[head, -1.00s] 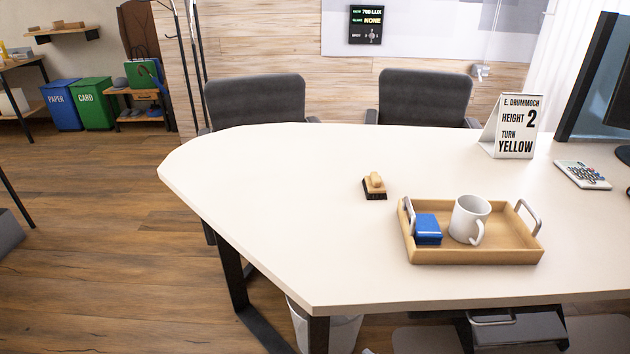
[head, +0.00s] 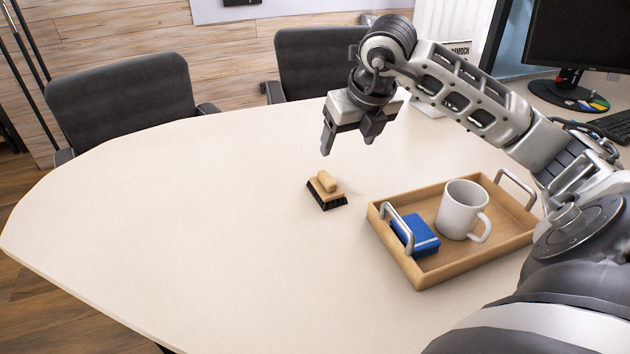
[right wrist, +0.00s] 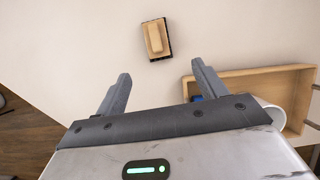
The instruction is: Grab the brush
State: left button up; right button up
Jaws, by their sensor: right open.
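The brush (head: 326,190) has a light wooden handle and back with dark bristles, and it lies on the pale table left of the tray. It also shows in the right wrist view (right wrist: 157,39), ahead of the fingertips and roughly between their lines. My right gripper (head: 347,148) is open and empty above the table, behind and slightly right of the brush in the head view, apart from it. Its two spread fingers show in the right wrist view (right wrist: 160,70). My left gripper is not in view.
A wooden tray (head: 428,277) with metal handles stands right of the brush and holds a white mug (head: 461,208) and a blue box (head: 416,234). A monitor (head: 580,35) and keyboard (head: 612,124) are at the back right. The table left of the brush is clear.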

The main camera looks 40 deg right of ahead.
send_near(327, 178)
jog(key=f, duration=0.3)
jog(key=d+f, duration=0.1)
jog(key=f, duration=0.1)
jog(key=shift+w, duration=0.35)
jog(key=shift+w+r+x, duration=0.1)
jog(key=shift+w+x, duration=0.1)
jog(key=shift+x, duration=0.7)
jog(key=shift+w+r+x, duration=0.1)
jog(key=shift+w+x, duration=0.1)
jog(key=shift+x, duration=0.75)
jog(key=shift+w+x, duration=0.2)
jog(key=shift+x, duration=0.7)
jog(key=shift+a+r, duration=0.1)
jog(key=shift+a, duration=0.05)
jog(key=c, duration=1.1)
